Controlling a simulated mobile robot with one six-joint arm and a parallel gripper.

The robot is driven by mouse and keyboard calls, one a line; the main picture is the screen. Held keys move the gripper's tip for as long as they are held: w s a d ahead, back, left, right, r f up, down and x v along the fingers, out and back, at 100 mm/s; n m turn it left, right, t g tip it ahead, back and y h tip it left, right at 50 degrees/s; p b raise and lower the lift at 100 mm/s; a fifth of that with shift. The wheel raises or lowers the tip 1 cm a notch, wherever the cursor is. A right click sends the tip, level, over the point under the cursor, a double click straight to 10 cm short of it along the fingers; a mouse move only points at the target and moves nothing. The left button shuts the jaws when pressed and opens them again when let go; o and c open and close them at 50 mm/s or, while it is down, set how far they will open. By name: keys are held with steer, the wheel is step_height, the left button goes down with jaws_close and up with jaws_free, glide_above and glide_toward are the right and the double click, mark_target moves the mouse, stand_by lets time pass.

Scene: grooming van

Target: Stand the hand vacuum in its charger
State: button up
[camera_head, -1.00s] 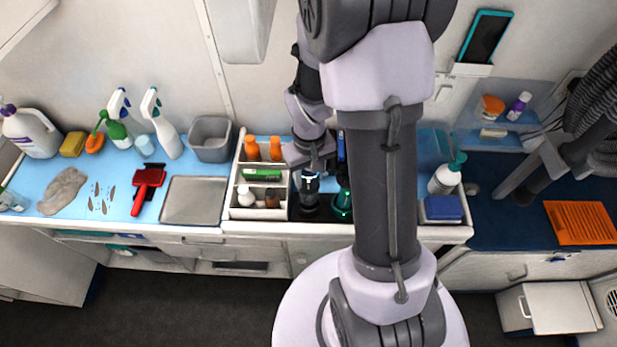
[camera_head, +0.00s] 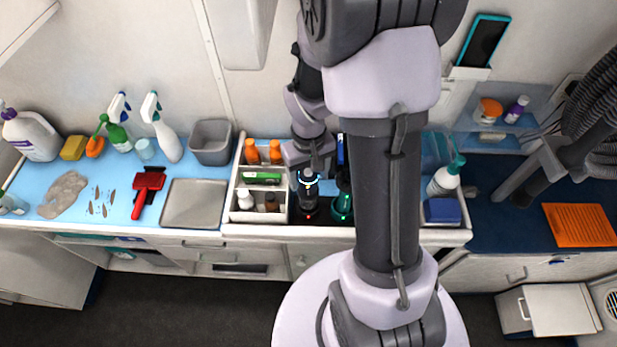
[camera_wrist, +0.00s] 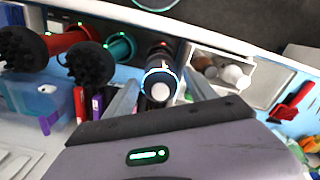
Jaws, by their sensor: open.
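The hand vacuum (camera_head: 308,194) looks like a dark cylinder with a glowing ring near its top. It stands roughly upright at the dark charger strip on the counter, beside a teal device (camera_head: 342,203). A small red light shows at its base; a green one shows by the teal device. I cannot tell whether its foot is fully seated. In the wrist view the vacuum (camera_wrist: 158,86) is seen nearly end-on between the spread fingers of my gripper (camera_wrist: 161,96). My gripper (camera_head: 318,168) is open, close behind the vacuum's top in the head view, with no clear contact visible.
A white organizer (camera_head: 235,200) with bottles stands close left of the vacuum. In the wrist view a red device (camera_wrist: 70,42) and the teal device (camera_wrist: 120,48) stand left of it, with green lights. A blue sponge (camera_head: 442,210) and pump bottle (camera_head: 446,178) are further right.

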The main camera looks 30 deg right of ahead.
step_height(320, 180, up, 10)
steer(key=shift+f+p, duration=0.1)
steer(key=shift+p, duration=1.15)
steer(key=shift+s, duration=0.1)
